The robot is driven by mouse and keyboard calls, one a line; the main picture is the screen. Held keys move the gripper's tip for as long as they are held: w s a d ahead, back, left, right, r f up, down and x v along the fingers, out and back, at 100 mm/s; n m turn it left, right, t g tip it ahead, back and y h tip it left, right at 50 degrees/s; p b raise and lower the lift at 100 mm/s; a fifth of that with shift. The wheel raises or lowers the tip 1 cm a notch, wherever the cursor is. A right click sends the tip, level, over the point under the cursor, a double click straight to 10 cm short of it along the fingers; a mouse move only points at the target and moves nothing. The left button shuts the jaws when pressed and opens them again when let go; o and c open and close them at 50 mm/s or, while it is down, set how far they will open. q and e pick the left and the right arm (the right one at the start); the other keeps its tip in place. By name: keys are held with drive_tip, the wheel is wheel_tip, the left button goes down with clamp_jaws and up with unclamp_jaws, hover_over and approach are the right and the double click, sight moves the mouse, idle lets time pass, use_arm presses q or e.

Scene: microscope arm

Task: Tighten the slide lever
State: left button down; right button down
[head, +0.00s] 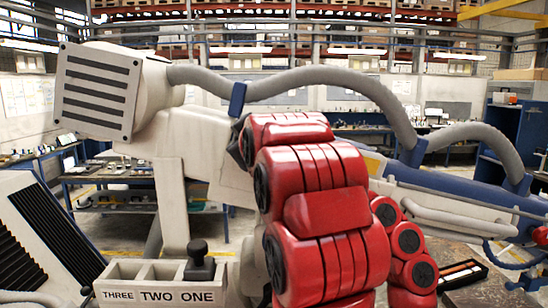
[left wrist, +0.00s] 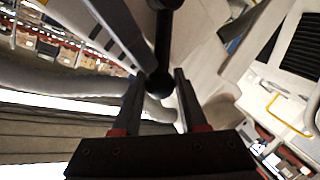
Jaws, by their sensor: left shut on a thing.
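In the left wrist view a black lever (left wrist: 163,45) with a rounded end comes down from the top, in front of the pale microscope arm. It looks like the slide lever. My left gripper (left wrist: 160,80) has its two dark fingers on either side of the lever's rounded end and is shut on it. In the head view the pale microscope arm (head: 195,135) stands at the left, with a vented box-shaped head (head: 100,92). A red robot arm of mine fills the middle and hides part of it. The lever and the left gripper's fingers cannot be made out there. My right gripper is not in view.
A pale holder (head: 130,270) marked THREE, TWO, ONE stands at the bottom left, with a black knobbed piece (head: 199,264) at ONE. A grey hose (head: 320,76) runs over the arm. Workbenches stand behind.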

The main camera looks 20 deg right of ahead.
use_arm(q)
drive_tip(key=shift+s+d, duration=0.15)
drive_tip(key=shift+d, duration=0.25)
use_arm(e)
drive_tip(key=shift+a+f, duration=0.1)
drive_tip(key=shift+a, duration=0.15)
use_arm(q)
drive_tip(key=c, duration=0.8)
unclamp_jaws()
drive_tip(key=shift+o, duration=1.7)
drive_tip(key=shift+a, duration=0.25)
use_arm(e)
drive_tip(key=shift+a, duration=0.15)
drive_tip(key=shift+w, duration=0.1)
